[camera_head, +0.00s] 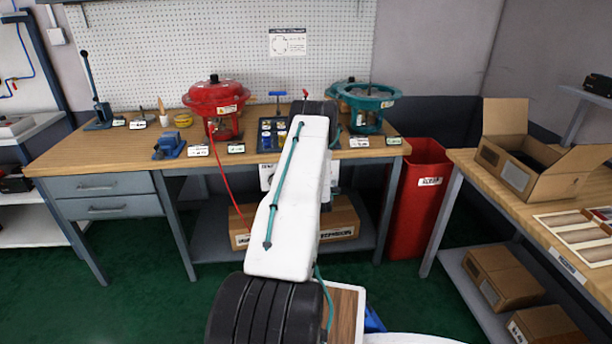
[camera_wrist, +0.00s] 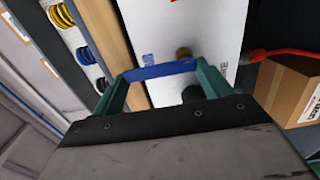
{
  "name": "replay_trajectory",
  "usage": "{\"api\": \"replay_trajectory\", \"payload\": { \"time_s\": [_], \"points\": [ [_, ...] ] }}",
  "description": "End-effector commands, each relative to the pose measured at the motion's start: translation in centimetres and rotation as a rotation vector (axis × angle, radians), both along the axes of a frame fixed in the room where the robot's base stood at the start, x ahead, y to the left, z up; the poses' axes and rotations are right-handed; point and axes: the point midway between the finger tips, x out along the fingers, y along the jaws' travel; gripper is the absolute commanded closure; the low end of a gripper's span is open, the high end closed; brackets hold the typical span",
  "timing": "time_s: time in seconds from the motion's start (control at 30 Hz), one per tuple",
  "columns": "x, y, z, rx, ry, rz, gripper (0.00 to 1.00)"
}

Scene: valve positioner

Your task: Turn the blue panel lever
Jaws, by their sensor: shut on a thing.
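The blue panel lever (camera_wrist: 158,70) shows in the wrist view as a short blue bar in front of a white panel (camera_wrist: 180,30). The two teal fingers of my gripper (camera_wrist: 163,73) are at its two ends, shut on it. A brass-coloured knob and a dark round part sit on the panel just behind the lever. In the head view my white arm hides the lever and my gripper; only a bit of the white panel (camera_head: 266,176) shows beside the arm, below the bench edge.
A wooden bench (camera_head: 100,155) carries a red actuator (camera_head: 216,98), a teal actuator (camera_head: 366,104) and a blue vise (camera_head: 169,146). A red hose (camera_head: 235,185) hangs down from the bench. A red bin (camera_head: 416,205) stands at right. A cardboard box (camera_wrist: 290,88) is close by in the wrist view.

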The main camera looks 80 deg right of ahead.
Motion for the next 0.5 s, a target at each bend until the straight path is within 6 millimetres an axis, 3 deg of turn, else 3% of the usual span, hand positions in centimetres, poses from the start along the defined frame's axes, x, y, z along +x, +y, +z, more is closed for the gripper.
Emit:
{"api": "replay_trajectory", "payload": {
  "time_s": [0.27, 0.3, 0.37, 0.5],
  "points": [
    [-0.27, -0.01, -0.13, 0.002, 0.002, -0.006, 0.64],
    [-0.25, 0.00, -0.12, 0.002, 0.002, -0.006, 0.17],
    [-0.19, 0.01, -0.11, 0.003, 0.001, -0.005, 0.01],
    [0.12, 0.09, -0.05, 0.002, 0.001, -0.001, 0.01]
  ]
}}
